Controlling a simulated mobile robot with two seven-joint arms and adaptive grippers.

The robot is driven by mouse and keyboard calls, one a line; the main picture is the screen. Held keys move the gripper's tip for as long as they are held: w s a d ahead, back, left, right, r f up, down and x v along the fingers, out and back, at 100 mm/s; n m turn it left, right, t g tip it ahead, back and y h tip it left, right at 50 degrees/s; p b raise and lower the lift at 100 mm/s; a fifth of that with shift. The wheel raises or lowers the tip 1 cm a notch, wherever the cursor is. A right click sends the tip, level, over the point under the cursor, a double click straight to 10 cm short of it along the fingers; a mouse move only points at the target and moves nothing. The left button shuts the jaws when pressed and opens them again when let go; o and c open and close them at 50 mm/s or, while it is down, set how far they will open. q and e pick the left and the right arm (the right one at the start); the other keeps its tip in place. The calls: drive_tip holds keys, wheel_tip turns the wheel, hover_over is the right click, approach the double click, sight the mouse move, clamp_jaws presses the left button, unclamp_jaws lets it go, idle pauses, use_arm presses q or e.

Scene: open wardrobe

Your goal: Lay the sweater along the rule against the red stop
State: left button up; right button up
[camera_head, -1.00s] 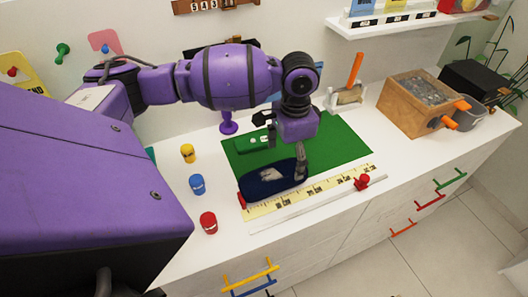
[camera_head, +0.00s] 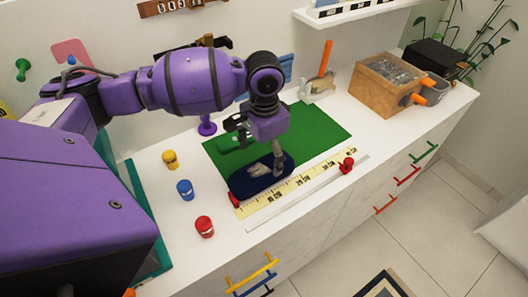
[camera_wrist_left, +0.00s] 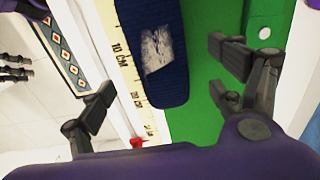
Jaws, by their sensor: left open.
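The sweater (camera_head: 240,184) is a dark blue folded bundle with a pale patch, lying flat on the green mat (camera_head: 325,125). Its long side runs along the yellow rule (camera_head: 300,184). In the head view its left end is close beside the red stop (camera_head: 234,200); contact is unclear. My left gripper (camera_head: 259,153) is over the sweater and open. In the left wrist view the open fingers (camera_wrist_left: 160,68) lie to either side of the sweater (camera_wrist_left: 168,85), one toward the rule (camera_wrist_left: 122,60) and one over the mat. My right gripper is out of view.
Yellow (camera_head: 170,159), blue (camera_head: 185,190) and red (camera_head: 204,227) small pots stand left of the mat. A red knob (camera_head: 347,165) is near the rule's right end. A wooden box (camera_head: 385,88) stands at the back right. The counter's front edge is close to the rule.

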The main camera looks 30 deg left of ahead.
sight(264, 167)
use_arm(q)
wheel_tip(264, 167, down, 7)
drive_tip(key=shift+f, duration=0.2)
drive_tip(key=shift+c, duration=0.4)
drive_tip(key=c, duration=1.1)
drive_tip(key=o, duration=1.2)
drive_tip(key=shift+r, duration=0.1)
wheel_tip(264, 167, up, 12)
drive_tip(key=shift+f, duration=0.1)
